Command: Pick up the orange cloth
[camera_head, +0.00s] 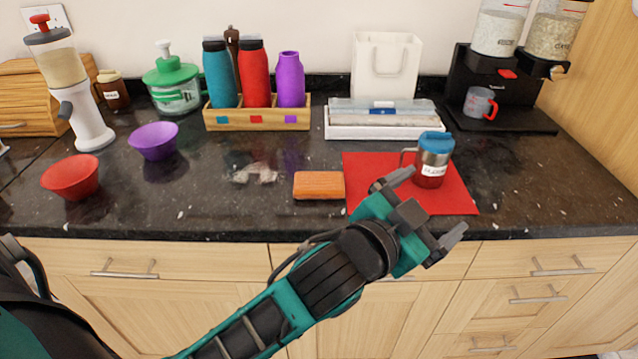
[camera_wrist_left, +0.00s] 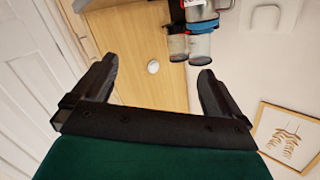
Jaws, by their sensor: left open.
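The orange cloth (camera_head: 319,185) looks like a thick folded block. It lies flat on the dark granite counter near the front edge, just left of the red mat, in the head view. My left gripper (camera_head: 437,199) is open and empty, to the right of the cloth in the picture and in front of the mat. It also shows open in the left wrist view (camera_wrist_left: 158,70), with nothing between its fingers. The cloth is not visible in that view. My right gripper is not in view.
A blue-lidded mug (camera_head: 432,165) stands on the red mat (camera_head: 375,165). A red bowl (camera_head: 71,176) and purple bowl (camera_head: 154,140) stand left. A wooden bottle tray (camera_head: 257,119) and white tray (camera_head: 375,132) line the back.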

